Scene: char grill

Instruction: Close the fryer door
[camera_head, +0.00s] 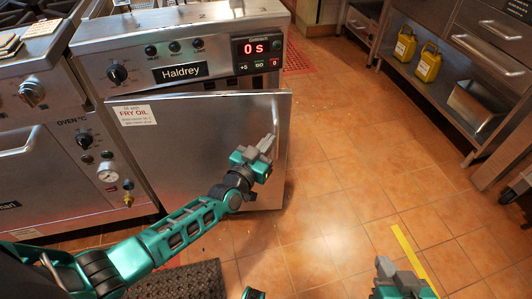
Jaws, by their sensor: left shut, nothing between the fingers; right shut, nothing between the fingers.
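The fryer (180,47) stands at the upper left, with a black control panel and a red display reading "0 S". Its steel door (185,140) hangs below the panel with a "FRY OIL" label at its upper left. The door's right edge juts past the fryer body, so it looks slightly ajar. My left gripper (265,146) is shut and empty, in front of the door near its right edge; I cannot tell whether it touches. My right gripper (392,268) is shut and empty at the bottom, over the floor, far from the door.
An oven (40,165) with knobs and a gauge stands left of the fryer. A steel counter with a shelf (440,85) holding yellow jugs (428,62) is at the upper right. A dark mat (180,282) lies at the bottom. The tiled floor right of the door is clear.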

